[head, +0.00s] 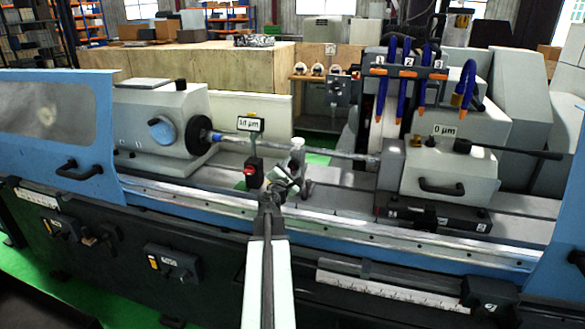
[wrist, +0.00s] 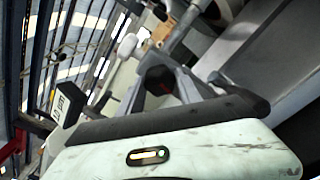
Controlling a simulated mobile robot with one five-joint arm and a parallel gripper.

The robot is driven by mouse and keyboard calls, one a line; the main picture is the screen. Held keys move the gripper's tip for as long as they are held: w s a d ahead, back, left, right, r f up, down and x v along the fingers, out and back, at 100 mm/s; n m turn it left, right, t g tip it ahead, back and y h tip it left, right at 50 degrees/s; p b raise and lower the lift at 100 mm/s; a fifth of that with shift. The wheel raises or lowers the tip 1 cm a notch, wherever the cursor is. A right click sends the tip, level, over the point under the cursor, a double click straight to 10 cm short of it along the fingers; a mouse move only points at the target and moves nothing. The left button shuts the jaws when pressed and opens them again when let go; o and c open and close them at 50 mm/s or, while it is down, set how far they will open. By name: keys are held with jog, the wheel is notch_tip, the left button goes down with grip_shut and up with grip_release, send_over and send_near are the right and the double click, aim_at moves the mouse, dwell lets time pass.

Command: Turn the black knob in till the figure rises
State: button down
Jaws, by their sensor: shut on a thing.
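My gripper (head: 282,184) is at the front of the small steady rest (head: 299,170), below the long bar between the two heads. In the wrist view its two grey fingers (wrist: 160,82) are shut on the dark end of the black knob (wrist: 158,79), which shows a reddish tint. In the head view the knob is hidden by my gripper. The left figure plate (head: 250,125) stands behind the bar and seems to read 14 µm, though the digits are small. It also shows sideways in the wrist view (wrist: 66,104). The right figure plate (head: 443,131) reads 0 µm.
A red button on a dark post (head: 250,171) stands just left of my gripper. The workpiece bar (head: 245,144) runs behind it. The blue and steel front rail (head: 345,215) lies below my arm. Blue hoses (head: 408,70) hang at the right.

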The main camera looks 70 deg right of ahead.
jog(key=shift+m, duration=1)
jog(key=c, duration=0.8)
grip_release()
jog(key=shift+a, duration=0.15)
